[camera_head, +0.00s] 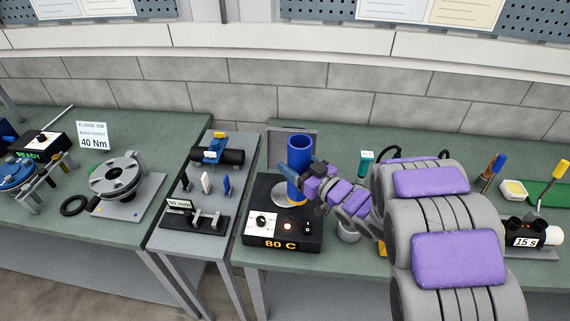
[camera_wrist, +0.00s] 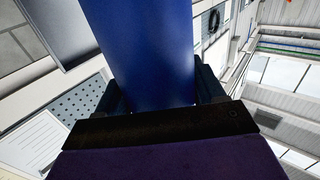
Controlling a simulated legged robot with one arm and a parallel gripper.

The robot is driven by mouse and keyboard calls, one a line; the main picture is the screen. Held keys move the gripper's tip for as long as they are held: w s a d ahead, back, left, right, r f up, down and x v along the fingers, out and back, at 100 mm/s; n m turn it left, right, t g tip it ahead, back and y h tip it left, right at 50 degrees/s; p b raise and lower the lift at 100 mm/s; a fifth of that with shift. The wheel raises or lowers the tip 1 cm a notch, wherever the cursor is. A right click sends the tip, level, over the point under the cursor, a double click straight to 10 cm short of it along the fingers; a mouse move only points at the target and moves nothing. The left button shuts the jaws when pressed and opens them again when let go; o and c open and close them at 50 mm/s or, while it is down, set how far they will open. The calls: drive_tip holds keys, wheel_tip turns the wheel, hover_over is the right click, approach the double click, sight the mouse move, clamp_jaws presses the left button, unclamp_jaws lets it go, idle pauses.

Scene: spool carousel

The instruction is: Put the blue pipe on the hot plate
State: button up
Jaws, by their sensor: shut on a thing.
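The blue pipe (camera_head: 299,160) stands upright over the round silver disc (camera_head: 288,198) of the hot plate (camera_head: 282,236), a black box labelled 80 C with a lit orange light. My gripper (camera_head: 316,174) is shut on the pipe from the right side. In the wrist view the pipe (camera_wrist: 145,50) fills the space between the two dark fingers. The pipe's lower end is at or just above the disc; I cannot tell whether it touches.
A narrow grey stand (camera_head: 200,222) with small fixtures and a blue clamp (camera_head: 215,150) is left of the hot plate. A flange (camera_head: 118,175) sits on the far-left bench. A white cup (camera_head: 348,232) and a teal-topped item (camera_head: 366,160) are close to my arm.

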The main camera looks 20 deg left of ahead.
drive_tip(key=w+a+f+b, duration=0.1)
drive_tip(key=w+a+f, duration=0.3)
drive_tip(key=a, duration=0.1)
drive_tip(key=shift+b, duration=0.35)
drive_tip(key=shift+a+f, duration=0.1)
drive_tip(key=o, duration=0.8)
drive_tip(key=shift+f, duration=0.1)
drive_tip(key=o, duration=0.4)
drive_tip(key=shift+o, duration=0.3)
drive_tip(key=shift+d, duration=0.2)
drive_tip(key=p+v, duration=0.1)
drive_tip(key=v, duration=1.1)
